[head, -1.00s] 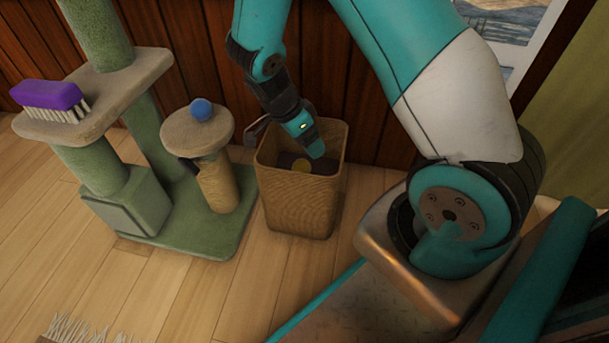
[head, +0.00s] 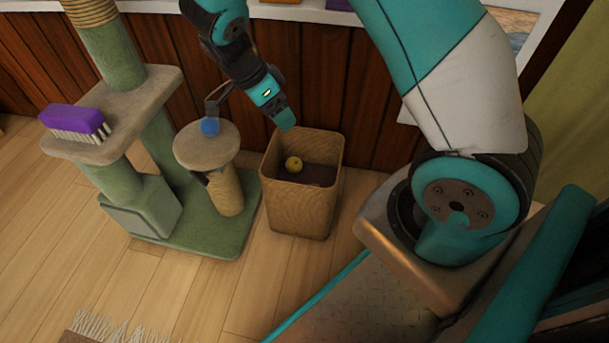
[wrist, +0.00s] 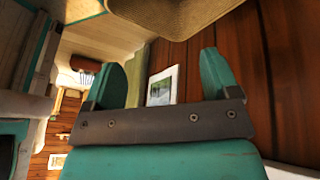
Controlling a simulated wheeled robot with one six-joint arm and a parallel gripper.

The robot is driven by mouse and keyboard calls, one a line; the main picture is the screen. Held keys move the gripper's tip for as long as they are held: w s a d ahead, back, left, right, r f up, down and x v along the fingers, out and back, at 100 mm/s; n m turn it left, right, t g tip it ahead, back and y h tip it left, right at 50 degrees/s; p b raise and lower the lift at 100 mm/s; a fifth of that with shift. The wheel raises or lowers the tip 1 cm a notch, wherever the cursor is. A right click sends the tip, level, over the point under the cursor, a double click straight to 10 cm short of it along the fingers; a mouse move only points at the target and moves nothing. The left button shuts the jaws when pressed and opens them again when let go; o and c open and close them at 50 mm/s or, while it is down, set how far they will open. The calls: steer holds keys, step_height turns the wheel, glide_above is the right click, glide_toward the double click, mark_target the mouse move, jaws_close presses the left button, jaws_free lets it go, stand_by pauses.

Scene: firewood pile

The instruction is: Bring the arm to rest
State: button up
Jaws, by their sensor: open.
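My gripper (head: 285,119) is just above the back rim of a wicker bin (head: 300,210) in the head view. In the wrist view its two teal fingers (wrist: 165,85) stand wide apart with nothing between them. My arm reaches in from the right and bends down toward the bin. The bin also shows at the top of the wrist view (wrist: 175,15).
A wood-panelled wall (head: 375,110) is close behind. The floor (head: 200,290) in front is clear.

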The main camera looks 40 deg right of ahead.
steer(key=shift+v, duration=0.9)
steer(key=s+a+r+n+t+y+p, duration=0.1)
steer(key=s+a+r+n+y+p, duration=0.5)
steer(key=s+r+n, duration=0.6)
steer(key=s+a+r+n+t+y+p, duration=0.2)
steer(key=s+a+r+n+p, duration=0.2)
steer(key=s+a+r+n, duration=0.75)
steer(key=w+d+r+n+p, duration=0.1)
steer(key=r+p, duration=1.7)
steer(key=r, duration=0.1)
steer(key=w+d+r+n+p, duration=0.2)
steer(key=r+p, duration=1.6)
steer(key=r, duration=0.2)
steer(key=shift+w, duration=0.15)
